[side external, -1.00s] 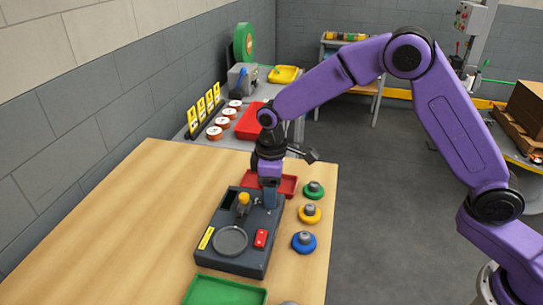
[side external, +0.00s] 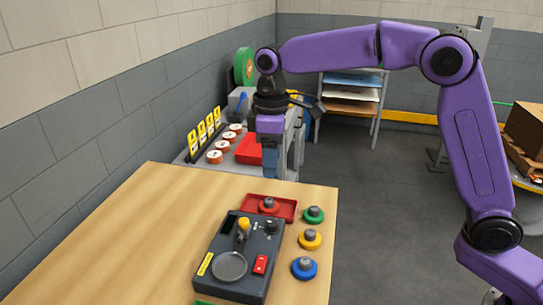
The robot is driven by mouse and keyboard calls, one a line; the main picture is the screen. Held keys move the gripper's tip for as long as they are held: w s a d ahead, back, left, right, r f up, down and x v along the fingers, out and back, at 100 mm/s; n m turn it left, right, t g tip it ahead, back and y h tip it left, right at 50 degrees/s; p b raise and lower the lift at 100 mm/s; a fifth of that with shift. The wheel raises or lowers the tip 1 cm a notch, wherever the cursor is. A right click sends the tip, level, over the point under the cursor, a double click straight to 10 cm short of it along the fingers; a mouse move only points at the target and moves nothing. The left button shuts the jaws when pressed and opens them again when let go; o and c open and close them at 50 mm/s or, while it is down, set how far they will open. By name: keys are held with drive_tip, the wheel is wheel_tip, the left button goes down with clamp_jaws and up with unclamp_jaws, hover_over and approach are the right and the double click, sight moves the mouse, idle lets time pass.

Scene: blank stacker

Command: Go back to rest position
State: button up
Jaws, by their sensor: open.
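My gripper (side external: 282,170) hangs pointing down in the side external view, above the far end of the wooden table. Its fingers are apart, with nothing seen between them. Below and nearer stands a dark machine (side external: 213,292) with a yellow-knobbed lever (side external: 243,227), a round grey plate (side external: 229,266) and a red switch (side external: 260,264). My gripper is clear of it.
A red tray (side external: 288,206) holds a red disc with a grey knob (side external: 268,205). Green (side external: 313,216), yellow (side external: 310,240) and blue (side external: 304,269) knobbed discs line the table's right side. The wooden table (side external: 130,240) is bare at left. A cluttered grey bench stands behind.

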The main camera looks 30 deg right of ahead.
idle(0.4)
drive_tip(key=s+d+f, duration=0.2)
drive_tip(key=s+d, duration=0.3)
drive_tip(key=s, duration=0.6)
drive_tip(key=s+d+f+n, duration=0.1)
drive_tip(key=s+d+f, duration=0.1)
drive_tip(key=s+d, duration=0.4)
drive_tip(key=s+d+f+n, duration=0.1)
drive_tip(key=s+d, duration=0.5)
drive_tip(key=s, duration=0.9)
drive_tip(key=shift+s+d+f, duration=0.2)
drive_tip(key=shift+s+f, duration=0.1)
drive_tip(key=shift+f, duration=0.45)
